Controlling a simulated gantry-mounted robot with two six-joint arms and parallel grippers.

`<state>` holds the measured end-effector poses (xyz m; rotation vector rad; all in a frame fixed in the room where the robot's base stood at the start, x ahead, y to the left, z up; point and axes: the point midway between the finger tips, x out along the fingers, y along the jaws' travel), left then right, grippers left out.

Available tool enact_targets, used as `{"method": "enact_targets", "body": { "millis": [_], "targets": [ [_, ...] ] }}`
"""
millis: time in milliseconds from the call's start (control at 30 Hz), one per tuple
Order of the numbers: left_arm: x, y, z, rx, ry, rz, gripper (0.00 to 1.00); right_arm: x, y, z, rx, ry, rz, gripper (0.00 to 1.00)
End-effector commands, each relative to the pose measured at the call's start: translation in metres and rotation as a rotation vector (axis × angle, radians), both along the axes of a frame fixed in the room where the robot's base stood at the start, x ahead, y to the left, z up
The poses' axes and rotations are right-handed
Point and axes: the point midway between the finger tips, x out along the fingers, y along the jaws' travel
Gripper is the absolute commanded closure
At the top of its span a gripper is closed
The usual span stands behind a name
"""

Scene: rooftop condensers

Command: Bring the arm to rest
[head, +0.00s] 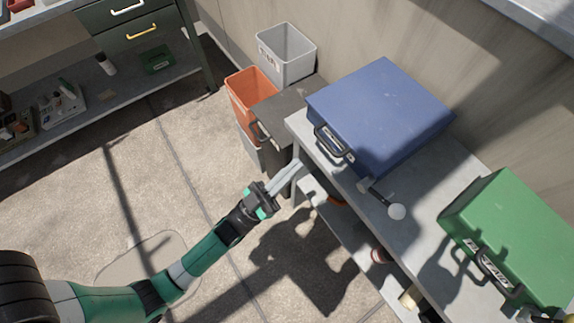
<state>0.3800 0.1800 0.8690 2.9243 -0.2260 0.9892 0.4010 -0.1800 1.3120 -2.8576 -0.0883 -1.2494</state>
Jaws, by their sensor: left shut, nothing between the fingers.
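My left arm reaches in from the lower left of the head view. Its left gripper (284,177) is shut and empty, with its pale fingers pointing up and right. The fingertips appear close to the near left corner of the grey bench (300,124); I cannot tell whether they touch it. My right gripper is not in view.
A blue case (380,112) and a green case (515,235) lie on the bench. An orange bin (250,92) and a grey bin (287,55) stand behind. Open floor (60,215) lies left.

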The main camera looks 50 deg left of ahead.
Motion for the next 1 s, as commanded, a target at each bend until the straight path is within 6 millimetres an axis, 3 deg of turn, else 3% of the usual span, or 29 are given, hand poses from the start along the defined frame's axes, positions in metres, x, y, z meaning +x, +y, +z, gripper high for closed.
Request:
{"method": "enact_targets", "body": {
  "millis": [133,500,567,633,667,767,867,1000],
  "targets": [
    [-0.009,0.001,-0.01,0.0,-0.001,0.0,1.0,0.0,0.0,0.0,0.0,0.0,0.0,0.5],
    [-0.01,0.001,-0.01,0.001,-0.004,0.0,1.0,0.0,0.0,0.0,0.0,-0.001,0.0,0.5],
    [-0.01,0.001,-0.008,0.0,-0.004,-0.001,1.0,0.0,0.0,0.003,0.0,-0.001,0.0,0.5],
    [-0.007,0.0,0.007,0.001,-0.018,-0.005,1.0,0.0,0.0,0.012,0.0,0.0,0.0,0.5],
    [-0.003,-0.001,0.018,0.002,-0.035,-0.007,1.0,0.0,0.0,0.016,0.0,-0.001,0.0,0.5],
    [0.013,-0.004,0.074,0.006,-0.135,-0.017,1.0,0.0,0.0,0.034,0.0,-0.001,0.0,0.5],
    [0.023,-0.008,0.158,0.005,-0.299,-0.029,1.0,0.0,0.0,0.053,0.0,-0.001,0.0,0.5],
    [0.03,-0.007,0.286,-0.018,-0.488,-0.023,1.0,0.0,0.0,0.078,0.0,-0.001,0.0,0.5]
  ]
}}
